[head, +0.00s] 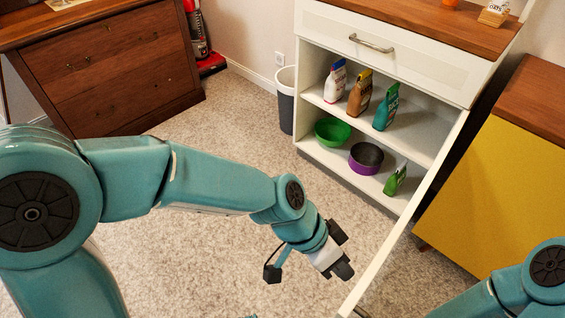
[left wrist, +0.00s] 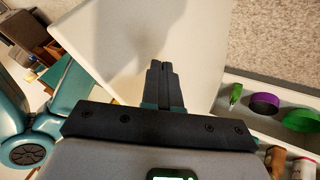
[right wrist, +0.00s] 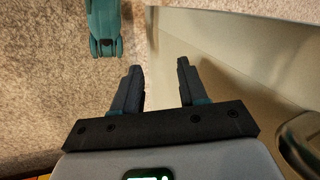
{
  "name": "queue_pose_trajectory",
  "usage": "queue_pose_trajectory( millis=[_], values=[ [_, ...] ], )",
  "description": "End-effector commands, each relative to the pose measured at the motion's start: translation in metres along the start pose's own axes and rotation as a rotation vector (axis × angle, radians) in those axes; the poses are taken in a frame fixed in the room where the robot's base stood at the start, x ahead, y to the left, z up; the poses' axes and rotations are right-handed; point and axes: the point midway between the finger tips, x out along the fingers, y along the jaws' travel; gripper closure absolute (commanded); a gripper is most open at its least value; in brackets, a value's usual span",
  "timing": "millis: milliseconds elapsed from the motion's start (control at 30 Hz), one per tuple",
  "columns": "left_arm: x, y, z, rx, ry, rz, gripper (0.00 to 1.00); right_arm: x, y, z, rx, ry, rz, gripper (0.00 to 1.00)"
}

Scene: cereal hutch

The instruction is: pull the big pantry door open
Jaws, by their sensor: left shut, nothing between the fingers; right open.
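The big pantry door (head: 408,224) stands swung out from the white hutch. In the head view I see it nearly edge-on, running from the cabinet's right side to the bottom edge. My left gripper (head: 343,270) is on the door's inner side, near its free end. In the left wrist view its fingers (left wrist: 160,85) are shut and empty, over the pale door panel (left wrist: 185,35); I cannot tell whether they touch it. My right gripper (right wrist: 157,78) is open and empty, beside a pale panel (right wrist: 220,80), likely the door's outer face.
The open shelves hold several packages, a green bowl (head: 332,131) and a purple bowl (head: 366,158). A drawer (head: 385,50) above is shut. A yellow cabinet (head: 510,180) stands right of the door. A bin (head: 286,100) is left of the hutch. Carpet in front is free.

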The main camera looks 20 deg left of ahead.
Motion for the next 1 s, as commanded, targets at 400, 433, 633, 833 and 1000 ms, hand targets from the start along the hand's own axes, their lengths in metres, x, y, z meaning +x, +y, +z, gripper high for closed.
queue_pose_trajectory(
  millis=[400, 433, 633, 833, 1000],
  values=[
    [-0.099, 0.001, -0.003, -0.003, 0.006, -0.004, 1.0, -0.033, -0.012, 0.001, 0.0, 0.0, 0.0, 0.57],
    [-0.106, 0.0, -0.003, -0.002, 0.006, -0.004, 1.0, -0.035, -0.013, 0.001, 0.0, 0.0, 0.0, 0.57],
    [-0.145, 0.0, -0.002, -0.002, 0.004, -0.004, 1.0, -0.044, -0.016, 0.001, 0.0, 0.0, 0.0, 0.57],
    [-0.16, -0.001, 0.0, -0.001, 0.001, -0.001, 1.0, -0.046, -0.017, 0.001, 0.0, 0.0, 0.0, 0.57],
    [-0.161, -0.001, 0.0, -0.001, 0.0, -0.001, 1.0, -0.046, -0.017, 0.001, 0.0, 0.0, 0.0, 0.57]
  ],
)
